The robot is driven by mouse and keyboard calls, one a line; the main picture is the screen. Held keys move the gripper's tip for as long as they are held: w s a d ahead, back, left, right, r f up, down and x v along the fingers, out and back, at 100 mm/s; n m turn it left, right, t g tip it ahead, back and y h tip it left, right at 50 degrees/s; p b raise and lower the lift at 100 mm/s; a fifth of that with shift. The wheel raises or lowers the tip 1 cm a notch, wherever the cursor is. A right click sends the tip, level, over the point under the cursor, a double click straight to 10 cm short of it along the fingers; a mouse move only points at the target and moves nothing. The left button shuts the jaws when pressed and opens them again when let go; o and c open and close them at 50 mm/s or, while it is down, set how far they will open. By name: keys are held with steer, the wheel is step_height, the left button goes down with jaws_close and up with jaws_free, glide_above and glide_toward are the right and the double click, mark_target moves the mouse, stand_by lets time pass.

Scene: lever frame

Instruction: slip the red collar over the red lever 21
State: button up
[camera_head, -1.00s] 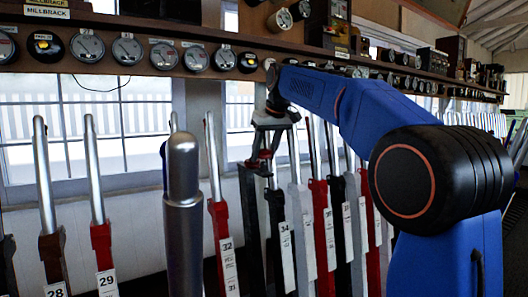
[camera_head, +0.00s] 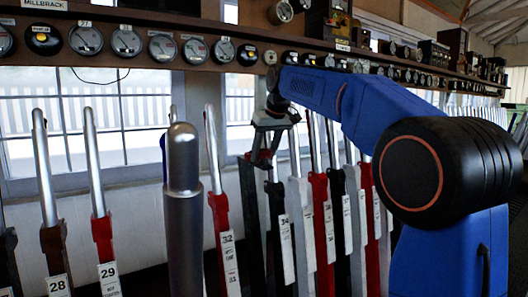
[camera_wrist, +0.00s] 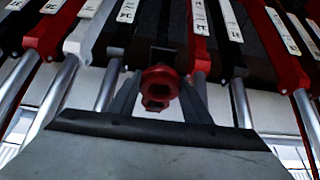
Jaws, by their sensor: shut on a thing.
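The red collar (camera_wrist: 160,84) is a short ring, held between the two fingers of my gripper (camera_wrist: 159,92) in the wrist view. In the head view my gripper (camera_head: 266,155) points down among the lever tops near the window, and the collar is hard to make out there. Red levers with silver handles stand near it: one (camera_head: 321,230) to the right in the head view, and one (camera_wrist: 199,48) just right of the collar in the wrist view. I cannot read a 21 on any plate. The collar appears apart from the levers.
Levers 28 (camera_head: 55,255), 29 (camera_head: 103,240) and 32 (camera_head: 221,225) stand at left. A thick grey post (camera_head: 183,210) rises in front. A shelf with gauges (camera_head: 162,48) runs above. The levers stand close together, with narrow gaps.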

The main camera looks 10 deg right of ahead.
steer(key=shift+f, duration=1)
steer(key=o, duration=1.2)
steer(key=shift+v, duration=4.55)
steer(key=v, duration=1.7)
steer(key=s+f, duration=0.5)
steer(key=f, duration=0.1)
steer(key=s+d+f+m, duration=0.1)
steer(key=s+f, duration=0.4)
steer(key=f, duration=0.2)
steer(key=s+d+f+m, duration=0.1)
steer(key=s+f, duration=0.4)
steer(key=f, duration=0.2)
steer(key=shift+s+d+f+h, duration=0.15)
steer(key=shift+f+h, duration=0.1)
steer(key=shift+h, duration=0.15)
steer(key=shift+m+h, duration=0.4)
steer(key=shift+m, duration=0.4)
steer(key=s+f, duration=0.6)
steer(key=f, duration=0.4)
steer(key=s+d+f, duration=0.1)
steer(key=s+f, duration=0.5)
steer(key=f, duration=0.5)
steer(key=s+f, duration=0.7)
steer(key=f, duration=0.4)
steer(key=shift+d+f, duration=0.1)
steer(key=shift+d, duration=0.3)
steer(key=shift+c, duration=0.3)
